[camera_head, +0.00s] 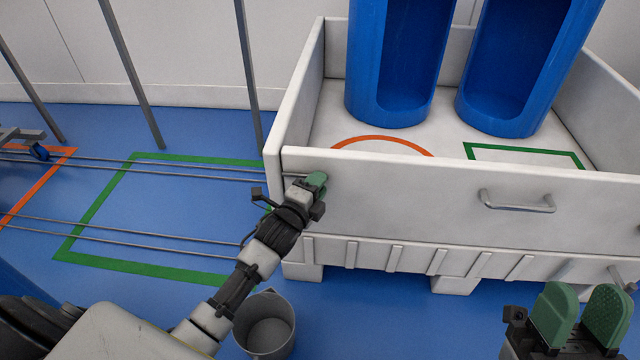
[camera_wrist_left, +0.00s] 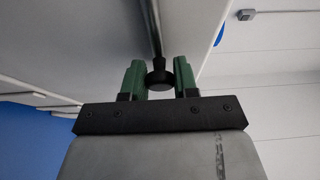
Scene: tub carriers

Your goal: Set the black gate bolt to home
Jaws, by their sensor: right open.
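The white crate's front gate (camera_head: 400,195) stands upright and looks closed. In the left wrist view a grey rod with a round black knob, which looks like the black gate bolt (camera_wrist_left: 160,78), runs along the white panel. My left gripper (camera_head: 317,183) is at the left end of the gate. In the left wrist view its green fingers (camera_wrist_left: 160,80) stand on both sides of the knob and appear to touch it. In the head view the gripper hides most of the bolt. My right gripper (camera_head: 578,312) is open and empty at the lower right, in front of the crate.
Two blue tubs (camera_head: 402,112) stand in the white crate (camera_head: 300,95). A grey handle (camera_head: 517,203) sits on the gate. A grey bucket (camera_head: 266,325) stands on the floor below my left arm. Rails (camera_head: 150,168) cross the green-outlined floor area at left.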

